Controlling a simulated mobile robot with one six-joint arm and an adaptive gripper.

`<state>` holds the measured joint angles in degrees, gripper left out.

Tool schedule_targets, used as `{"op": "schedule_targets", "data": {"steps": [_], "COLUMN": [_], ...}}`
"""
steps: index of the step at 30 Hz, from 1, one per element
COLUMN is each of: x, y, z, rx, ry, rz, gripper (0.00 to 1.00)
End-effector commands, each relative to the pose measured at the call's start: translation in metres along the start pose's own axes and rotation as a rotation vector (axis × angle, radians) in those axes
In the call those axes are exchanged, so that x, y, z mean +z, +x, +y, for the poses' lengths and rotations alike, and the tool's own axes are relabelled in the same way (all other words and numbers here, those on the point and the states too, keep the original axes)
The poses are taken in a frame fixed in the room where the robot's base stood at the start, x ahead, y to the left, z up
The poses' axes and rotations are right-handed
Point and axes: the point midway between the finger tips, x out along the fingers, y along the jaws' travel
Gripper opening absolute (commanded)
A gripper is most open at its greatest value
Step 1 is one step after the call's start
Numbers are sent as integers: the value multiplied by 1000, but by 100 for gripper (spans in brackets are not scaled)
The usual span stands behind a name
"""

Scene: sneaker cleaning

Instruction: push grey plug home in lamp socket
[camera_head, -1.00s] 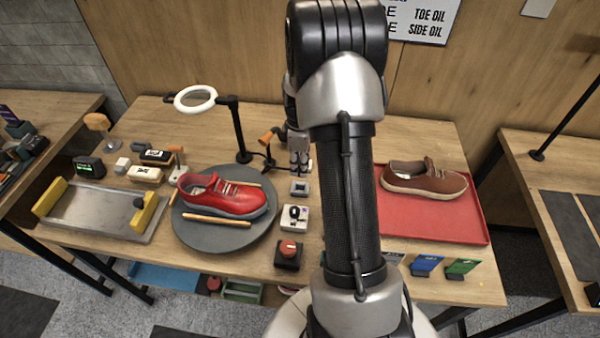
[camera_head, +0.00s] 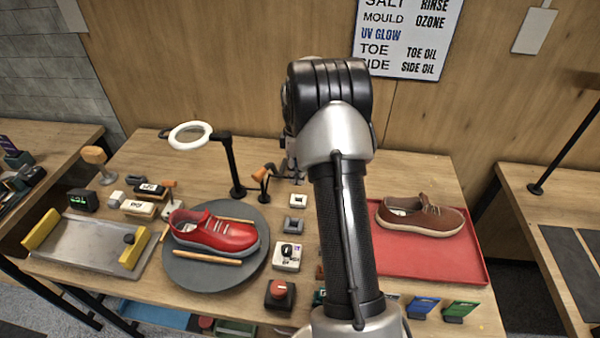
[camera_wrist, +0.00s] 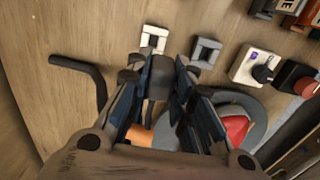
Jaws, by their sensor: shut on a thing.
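My gripper (camera_wrist: 158,98) is shut on a dark grey plug (camera_wrist: 158,84), held between the fingertips. A white square socket (camera_wrist: 153,40) lies just ahead of the plug in the wrist view, and a grey square socket (camera_wrist: 206,52) lies to its right. The plug appears apart from both. Which one is the lamp socket I cannot tell. In the head view the white socket (camera_head: 298,199) and the grey socket (camera_head: 295,225) are in line on the table. My gripper (camera_head: 290,172) shows only partly there, at the table's back, and the plug cannot be made out.
An orange-headed lamp (camera_head: 262,174) stands close to my gripper, left of it. A black stand with a white ring (camera_head: 190,135) is farther left. A knob box (camera_head: 287,256) and red button (camera_head: 280,294) sit in front. A red sneaker (camera_head: 213,232) rests on a round plate.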

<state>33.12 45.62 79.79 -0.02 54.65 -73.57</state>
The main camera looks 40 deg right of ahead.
Motion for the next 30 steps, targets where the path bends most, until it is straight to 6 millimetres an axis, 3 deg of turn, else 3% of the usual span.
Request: {"op": "schedule_targets", "data": {"steps": [1, 5, 20, 30], "x": [-2, -4, -4, -4], "y": [10, 18, 18, 47], "z": [5, 10, 11, 10], "rx": [0, 1, 1, 0], "ry": [-1, -1, 0, 0], "rz": [0, 0, 0, 0], "gripper": [0, 0, 0, 0]}}
